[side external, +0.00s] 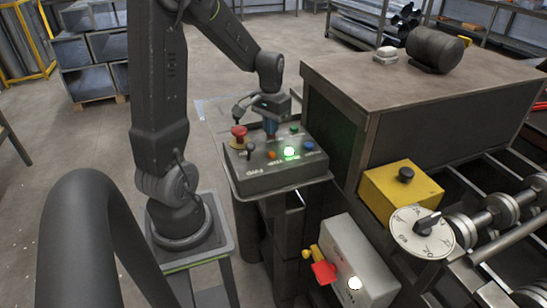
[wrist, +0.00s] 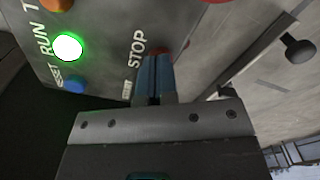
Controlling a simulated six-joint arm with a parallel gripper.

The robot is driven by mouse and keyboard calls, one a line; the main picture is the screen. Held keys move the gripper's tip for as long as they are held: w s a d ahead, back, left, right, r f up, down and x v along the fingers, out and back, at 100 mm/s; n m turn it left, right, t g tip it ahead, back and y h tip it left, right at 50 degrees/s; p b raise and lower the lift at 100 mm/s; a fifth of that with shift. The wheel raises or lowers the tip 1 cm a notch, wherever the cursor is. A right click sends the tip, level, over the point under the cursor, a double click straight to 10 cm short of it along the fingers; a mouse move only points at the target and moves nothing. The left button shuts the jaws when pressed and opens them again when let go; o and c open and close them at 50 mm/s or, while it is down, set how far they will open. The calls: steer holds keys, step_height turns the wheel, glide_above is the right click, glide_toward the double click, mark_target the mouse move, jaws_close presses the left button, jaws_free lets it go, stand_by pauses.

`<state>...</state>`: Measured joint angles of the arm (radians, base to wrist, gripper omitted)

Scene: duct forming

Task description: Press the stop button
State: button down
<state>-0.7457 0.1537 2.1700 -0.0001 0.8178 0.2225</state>
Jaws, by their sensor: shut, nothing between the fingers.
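The grey control box (side external: 262,181) stands on a small stand, its sloped top carrying several buttons. My gripper (side external: 271,134) points down at the box's top, with its blue fingers shut and empty. In the wrist view, the gripper's fingertips (wrist: 155,60) are right at the red stop button (wrist: 162,50), beside the printed word STOP. Only part of that button shows, as the fingers cover the rest. In the side view the fingers hide it. I cannot tell whether the fingertips touch it or whether it is pressed in.
The lit green RUN button (side external: 289,152), blue reset button (side external: 308,146) and orange button (side external: 272,155) are close by. A red mushroom button (side external: 239,131) and a black knob (side external: 250,146) stand up at the left. A brown-topped bench (side external: 400,88) rises at the right.

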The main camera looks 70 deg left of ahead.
steer(key=shift+r, duration=3.5)
steer(key=s+d+r+m+t, duration=0.2)
steer(key=d, duration=0.6)
steer(key=s+d+r+m+t, duration=0.1)
steer(key=s+d+r+m, duration=0.1)
steer(key=d, duration=0.5)
steer(key=s+d+r+m+t, duration=0.2)
steer(key=s+d, duration=0.1)
steer(key=d, duration=0.5)
steer(key=shift+d+t, duration=0.3)
steer(key=shift+d, duration=0.05)
